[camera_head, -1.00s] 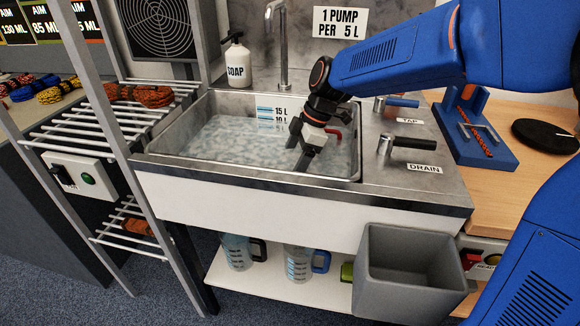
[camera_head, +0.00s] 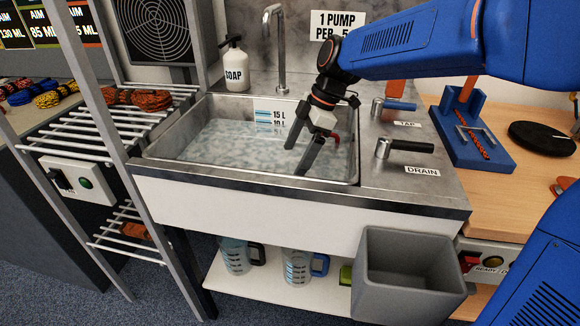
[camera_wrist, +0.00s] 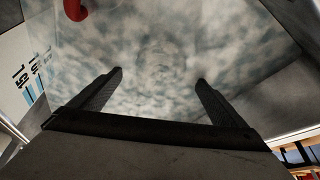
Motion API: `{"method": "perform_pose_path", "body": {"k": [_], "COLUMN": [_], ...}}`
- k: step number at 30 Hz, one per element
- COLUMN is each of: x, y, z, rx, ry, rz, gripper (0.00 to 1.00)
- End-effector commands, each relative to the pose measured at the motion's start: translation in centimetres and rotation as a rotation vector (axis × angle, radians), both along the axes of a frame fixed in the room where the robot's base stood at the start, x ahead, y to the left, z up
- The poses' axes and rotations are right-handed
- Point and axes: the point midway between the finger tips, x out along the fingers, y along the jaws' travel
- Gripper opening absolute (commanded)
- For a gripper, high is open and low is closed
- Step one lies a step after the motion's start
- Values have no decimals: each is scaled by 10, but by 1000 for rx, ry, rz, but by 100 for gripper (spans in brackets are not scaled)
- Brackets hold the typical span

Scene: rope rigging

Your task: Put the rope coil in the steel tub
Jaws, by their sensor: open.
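The steel tub (camera_head: 240,172) is set into the counter and holds cloudy, foamy water. My gripper (camera_head: 317,157) is over the right part of the tub, pointing down with its fingers apart and empty. In the wrist view my gripper (camera_wrist: 159,77) has only cloudy water between and beyond its fingers. An orange rope coil (camera_head: 152,99) lies on the upper wire rack left of the tub, beside a darker reddish coil (camera_head: 118,96). Another orange coil (camera_head: 136,231) lies on the lower rack. Which coil is meant cannot be told. No coil shows in the water.
A soap bottle (camera_head: 234,66) and a faucet (camera_head: 275,40) stand behind the tub. Tap (camera_head: 400,105) and drain (camera_head: 410,146) levers are to its right. A red piece (camera_wrist: 76,9) shows at the tub. Rack posts stand at left.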

Motion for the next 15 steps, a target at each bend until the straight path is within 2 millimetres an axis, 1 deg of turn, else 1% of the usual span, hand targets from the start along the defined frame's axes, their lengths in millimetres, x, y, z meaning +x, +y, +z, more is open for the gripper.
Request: {"method": "perform_pose_path", "body": {"k": [1, 6, 12, 15], "x": [2, 4, 6, 6], "y": [-4, -15, -23, -24], "z": [10, 37, 56, 59], "rx": [2, 1, -1, -1], "ry": [-2, -3, -2, 1], "rz": [-2, -1, 1, 0], "gripper": [95, 95, 95, 95]}}
